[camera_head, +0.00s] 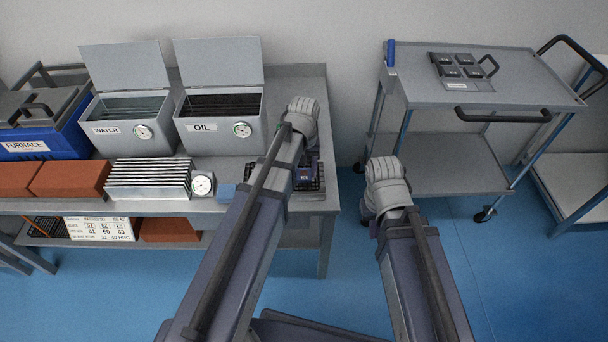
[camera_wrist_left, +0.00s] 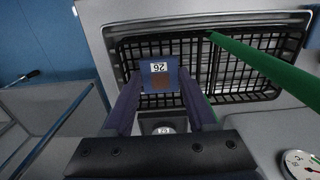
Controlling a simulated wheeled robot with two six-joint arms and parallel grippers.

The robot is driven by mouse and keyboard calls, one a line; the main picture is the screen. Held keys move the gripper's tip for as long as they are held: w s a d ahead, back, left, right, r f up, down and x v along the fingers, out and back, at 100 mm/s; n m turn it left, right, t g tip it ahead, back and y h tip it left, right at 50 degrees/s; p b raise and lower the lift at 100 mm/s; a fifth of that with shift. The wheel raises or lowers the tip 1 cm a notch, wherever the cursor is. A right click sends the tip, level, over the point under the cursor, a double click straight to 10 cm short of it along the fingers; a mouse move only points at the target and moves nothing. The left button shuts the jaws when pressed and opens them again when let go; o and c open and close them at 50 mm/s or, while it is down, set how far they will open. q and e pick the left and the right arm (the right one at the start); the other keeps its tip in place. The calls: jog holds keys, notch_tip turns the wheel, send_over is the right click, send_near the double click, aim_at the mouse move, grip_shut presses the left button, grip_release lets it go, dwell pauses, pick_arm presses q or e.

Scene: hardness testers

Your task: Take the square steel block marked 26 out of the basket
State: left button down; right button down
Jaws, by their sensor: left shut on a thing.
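In the left wrist view, the square block marked 26 (camera_wrist_left: 161,70) sits between the fingertips of my left gripper (camera_wrist_left: 160,88). Its white label faces the camera, and its lower part is brownish. The left gripper is shut on it. Behind it is the black mesh basket (camera_wrist_left: 211,62) with a green handle (camera_wrist_left: 265,65); I cannot tell whether the block is clear of the mesh. In the head view the basket (camera_head: 320,176) is at the table's right end, partly hidden by my left arm. My right arm is over the floor; its gripper is not visible.
A grey item with a round numbered label (camera_wrist_left: 164,129) shows near the gripper base. A round dial (camera_wrist_left: 300,163) is at lower right. The water bin (camera_head: 104,130), oil bin (camera_head: 203,128) and furnace (camera_head: 25,147) stand left. A trolley (camera_head: 510,92) stands right, with open floor between.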

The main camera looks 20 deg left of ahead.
pick_arm(q)
jog(key=shift+r, duration=0.2)
notch_tip(320, 180, up, 28)
jog(key=p, duration=2.8)
jog(key=shift+f, duration=0.2)
